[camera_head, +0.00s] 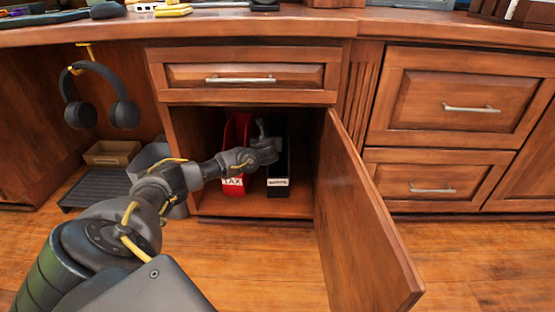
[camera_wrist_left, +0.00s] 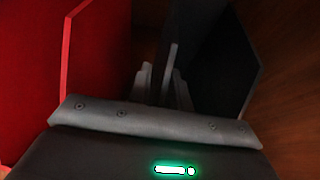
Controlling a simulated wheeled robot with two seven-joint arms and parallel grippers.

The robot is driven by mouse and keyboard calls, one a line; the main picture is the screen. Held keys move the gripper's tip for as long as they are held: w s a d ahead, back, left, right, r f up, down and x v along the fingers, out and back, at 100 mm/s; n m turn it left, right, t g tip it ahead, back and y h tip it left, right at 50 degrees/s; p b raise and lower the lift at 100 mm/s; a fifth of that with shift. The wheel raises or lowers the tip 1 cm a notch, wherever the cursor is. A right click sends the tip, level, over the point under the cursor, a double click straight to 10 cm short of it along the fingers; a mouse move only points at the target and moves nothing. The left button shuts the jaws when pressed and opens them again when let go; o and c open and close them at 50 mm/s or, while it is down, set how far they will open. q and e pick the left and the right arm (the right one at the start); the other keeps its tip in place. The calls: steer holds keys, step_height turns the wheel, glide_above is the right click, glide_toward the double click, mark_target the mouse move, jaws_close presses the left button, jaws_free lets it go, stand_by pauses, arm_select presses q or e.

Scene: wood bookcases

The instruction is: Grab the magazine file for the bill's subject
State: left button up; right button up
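A red magazine file (camera_head: 236,130) with a white label reading TAX stands upright in the open lower cabinet. A black magazine file (camera_head: 279,165) stands to its right; its white label is too small to read. My left arm reaches into the cabinet, with the left gripper (camera_head: 262,128) between the two files and in front of the black one. In the left wrist view the red file (camera_wrist_left: 95,60) is at left, the black file (camera_wrist_left: 225,65) at right, and the gripper's fingers (camera_wrist_left: 163,85) are dark between them. Finger opening and contact are unclear. My right gripper is out of view.
The cabinet door (camera_head: 360,215) stands open toward me, right of the files. A closed drawer (camera_head: 245,77) and the desk top are above the opening. Headphones (camera_head: 100,95) hang at left over a small wooden tray (camera_head: 111,153). The floor in front is clear.

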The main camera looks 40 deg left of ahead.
arm_select(q)
jaws_close()
stand_by(1.2)
